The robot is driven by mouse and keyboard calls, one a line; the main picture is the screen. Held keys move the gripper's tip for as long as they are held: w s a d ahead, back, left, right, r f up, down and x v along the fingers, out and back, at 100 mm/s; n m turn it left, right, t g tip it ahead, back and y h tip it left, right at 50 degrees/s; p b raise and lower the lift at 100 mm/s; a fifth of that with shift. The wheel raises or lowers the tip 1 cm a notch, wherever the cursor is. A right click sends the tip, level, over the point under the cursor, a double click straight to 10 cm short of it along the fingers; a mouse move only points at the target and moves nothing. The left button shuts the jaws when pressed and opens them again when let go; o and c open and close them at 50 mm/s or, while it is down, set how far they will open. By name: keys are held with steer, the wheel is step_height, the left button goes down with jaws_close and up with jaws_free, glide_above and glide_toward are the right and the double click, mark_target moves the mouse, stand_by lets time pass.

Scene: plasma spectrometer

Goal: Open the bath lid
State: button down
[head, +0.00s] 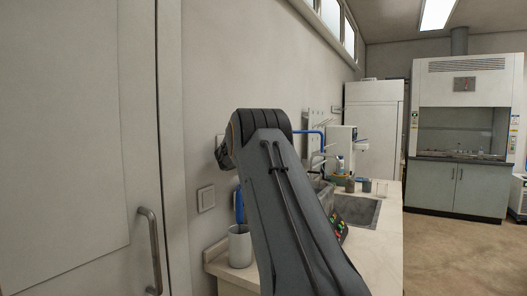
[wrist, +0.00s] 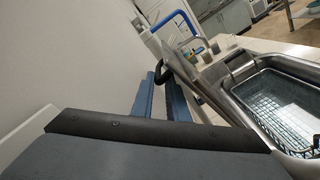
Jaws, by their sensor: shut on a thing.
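The steel bath (wrist: 238,70) is at the right of the wrist view, with its opening uncovered and a wire basket (wrist: 285,97) visible inside in clear liquid. The bath lid (wrist: 203,88) is a steel panel seen nearly edge-on, tilted up along the bath's left side. My gripper (wrist: 161,78) has blue-grey fingers and is shut on this handle; the exact contact is partly hidden. In the head view my arm hides the gripper and most of the bath.
The wall is close on the left. A white mug (head: 240,247) stands at the counter's near end. A blue pipe (wrist: 172,18) rises behind the bath. Floor is clear at right.

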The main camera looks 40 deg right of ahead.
steer(key=shift+r, duration=0.4)
steer(key=s+m+b, duration=0.1)
steer(key=b, duration=0.2)
steer(key=s+d+r+m+b, duration=0.1)
steer(key=b, duration=0.2)
steer(key=shift+s, duration=0.35)
steer(key=b, duration=0.1)
steer(key=s+m+b, duration=0.1)
steer(key=b, duration=0.1)
steer(key=s+d+b, duration=0.1)
steer(key=shift+s+r+m+b, duration=0.1)
steer(key=shift+r+m+b, duration=0.2)
steer(key=shift+m+b, duration=0.1)
steer(key=shift+s+r+b, duration=0.2)
steer(key=shift+s+b, duration=0.1)
steer(key=shift+b, duration=0.1)
steer(key=shift+d, duration=0.1)
steer(key=c, duration=1.9)
jaws_free()
steer(key=shift+s, duration=0.1)
steer(key=shift+o, duration=0.2)
steer(key=shift+f, duration=0.15)
